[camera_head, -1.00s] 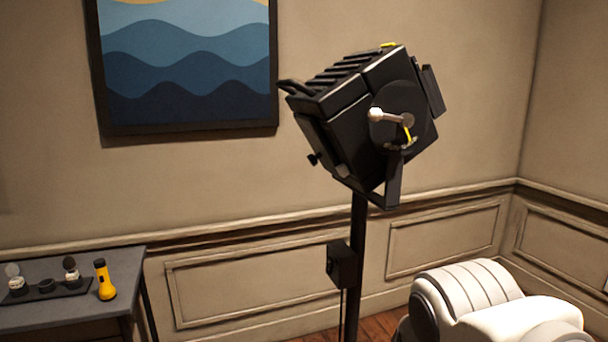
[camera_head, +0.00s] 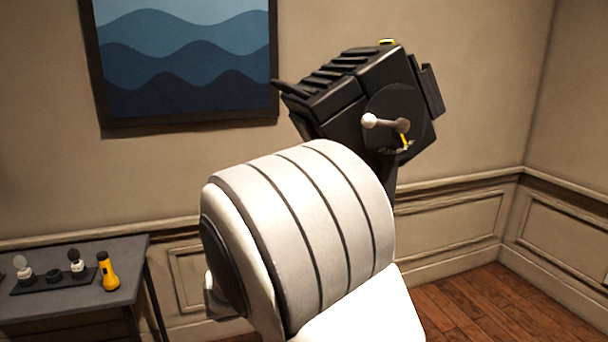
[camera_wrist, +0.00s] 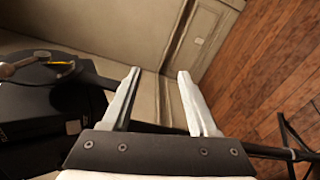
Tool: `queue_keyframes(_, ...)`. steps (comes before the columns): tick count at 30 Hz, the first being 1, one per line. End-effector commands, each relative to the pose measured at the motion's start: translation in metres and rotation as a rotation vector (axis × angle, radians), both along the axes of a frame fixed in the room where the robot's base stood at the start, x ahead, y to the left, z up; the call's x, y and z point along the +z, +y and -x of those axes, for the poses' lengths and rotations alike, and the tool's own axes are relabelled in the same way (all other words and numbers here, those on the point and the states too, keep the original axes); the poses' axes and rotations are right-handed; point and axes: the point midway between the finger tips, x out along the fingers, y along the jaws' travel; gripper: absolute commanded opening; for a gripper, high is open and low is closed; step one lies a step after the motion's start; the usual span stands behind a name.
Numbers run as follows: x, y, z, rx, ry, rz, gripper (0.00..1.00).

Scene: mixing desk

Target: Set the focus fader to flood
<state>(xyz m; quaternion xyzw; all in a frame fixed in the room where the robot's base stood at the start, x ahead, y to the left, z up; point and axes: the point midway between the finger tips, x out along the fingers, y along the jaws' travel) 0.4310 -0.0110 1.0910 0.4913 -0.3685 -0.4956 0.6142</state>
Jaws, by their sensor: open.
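A black stage lamp (camera_head: 350,95) stands tilted on a black stand at the upper centre right of the head view. On its side is a round dark plate (camera_head: 385,108) carrying a lever with a pale round knob (camera_head: 369,121), which points left. A yellow mark (camera_head: 404,141) sits just below the lever's right end. In the wrist view, part of the lamp (camera_wrist: 40,110) and the lever (camera_wrist: 22,66) show at the left. My gripper (camera_wrist: 159,74) is open and empty, to the right of the lever and apart from it. In the head view my arm hides the gripper.
A grey side table (camera_head: 75,307) at the lower left holds a yellow flashlight (camera_head: 109,272) and a dark tray (camera_head: 52,282) with small items. A wave picture (camera_head: 185,60) hangs on the panelled wall. The wooden floor (camera_head: 480,310) at the right is clear.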

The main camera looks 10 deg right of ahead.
Motion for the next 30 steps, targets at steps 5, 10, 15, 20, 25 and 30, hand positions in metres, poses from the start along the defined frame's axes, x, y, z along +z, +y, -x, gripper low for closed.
queue_keyframes(5,0.016,0.07,-0.038,0.201,-0.112,0.274,0.6)
queue_keyframes(10,0.021,0.121,-0.052,0.345,-0.209,0.424,0.6)
queue_keyframes(15,0.022,0.14,-0.057,0.401,-0.249,0.476,0.6)
queue_keyframes(20,0.03,0.13,-0.064,0.402,-0.252,0.478,0.6)
queue_keyframes(25,0.046,0.106,-0.081,0.399,-0.252,0.477,0.6)
queue_keyframes(30,0.064,0.079,-0.101,0.397,-0.252,0.476,0.6)
